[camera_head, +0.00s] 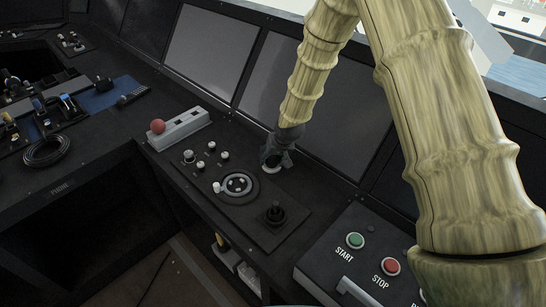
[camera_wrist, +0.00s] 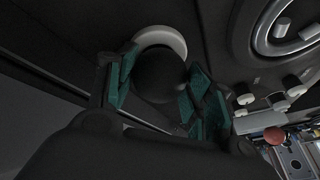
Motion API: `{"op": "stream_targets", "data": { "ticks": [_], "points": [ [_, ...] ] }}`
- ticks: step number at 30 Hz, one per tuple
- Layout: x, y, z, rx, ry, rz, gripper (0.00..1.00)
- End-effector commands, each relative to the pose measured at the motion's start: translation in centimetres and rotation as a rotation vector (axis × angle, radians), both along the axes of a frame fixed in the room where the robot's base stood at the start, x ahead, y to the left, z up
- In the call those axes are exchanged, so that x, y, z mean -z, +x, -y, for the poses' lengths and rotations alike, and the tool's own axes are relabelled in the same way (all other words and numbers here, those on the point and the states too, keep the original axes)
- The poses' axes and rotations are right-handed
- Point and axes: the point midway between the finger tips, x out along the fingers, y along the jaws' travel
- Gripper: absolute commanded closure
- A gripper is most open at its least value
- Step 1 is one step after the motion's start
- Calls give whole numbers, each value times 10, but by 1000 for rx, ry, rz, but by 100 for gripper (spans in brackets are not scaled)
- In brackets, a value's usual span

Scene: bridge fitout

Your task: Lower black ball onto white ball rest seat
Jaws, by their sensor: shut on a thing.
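The black ball (camera_wrist: 158,76) is between the green-padded fingers of my gripper (camera_wrist: 160,88) in the wrist view. The white ball rest seat (camera_wrist: 160,37) shows as a pale curved rim just beyond the ball, partly covered by it. In the head view my gripper (camera_head: 274,153) is low over the console beside the round dial, and a bit of the white seat (camera_head: 271,169) shows under it. The ball cannot be made out in the head view. I cannot tell whether the ball touches the seat.
A round dial (camera_head: 238,185), a black joystick (camera_head: 275,211) and several white knobs stand nearby on the console. A grey box with a red ball (camera_head: 158,126) lies left. Dark screens (camera_head: 214,50) rise behind. START (camera_head: 355,240) and STOP (camera_head: 390,265) buttons are at the front right.

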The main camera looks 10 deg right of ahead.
Motion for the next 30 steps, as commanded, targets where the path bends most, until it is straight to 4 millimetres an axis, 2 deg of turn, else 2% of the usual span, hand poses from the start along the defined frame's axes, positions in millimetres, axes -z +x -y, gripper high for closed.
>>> {"op": "stream_targets", "data": {
  "ticks": [10,11,14,30],
  "points": [
    [0,0,0,0,0,0,75],
    [0,0,0,0,0,0,43],
    [0,0,0,0,0,0,25],
    [0,0,0,0,0,0,23]
  ]
}}
